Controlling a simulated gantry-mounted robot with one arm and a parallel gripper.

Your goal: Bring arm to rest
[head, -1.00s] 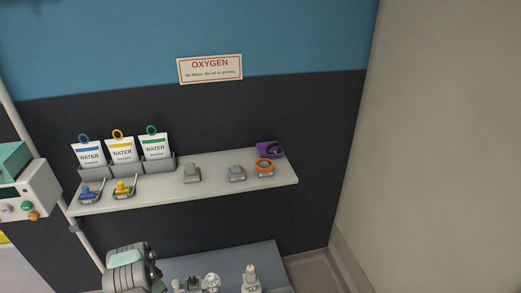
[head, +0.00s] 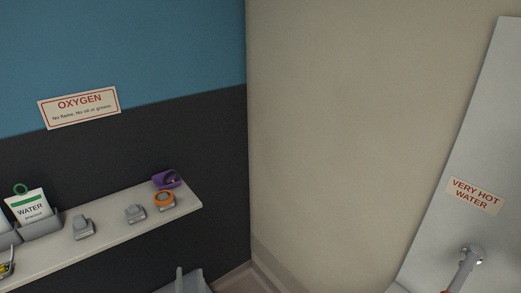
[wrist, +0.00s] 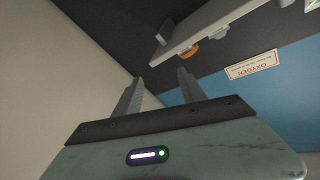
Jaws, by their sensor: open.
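My gripper (wrist: 160,84) shows in the wrist view with its two grey fingers apart and nothing between them. Beyond the fingers are the dark wall and the shelf, seen upside down, and the fingers touch nothing that I can see. In the head view my gripper cannot be made out. A grey upright piece at the bottom edge of the head view is too cut off to identify.
A shelf (head: 110,232) holds a WATER pouch (head: 28,206), grey holders (head: 135,213), an orange ring-shaped item (head: 164,201) and a purple item (head: 167,180). An OXYGEN sign (head: 80,106) hangs above. At right are a VERY HOT WATER sign (head: 475,196) and a pipe fitting (head: 466,262).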

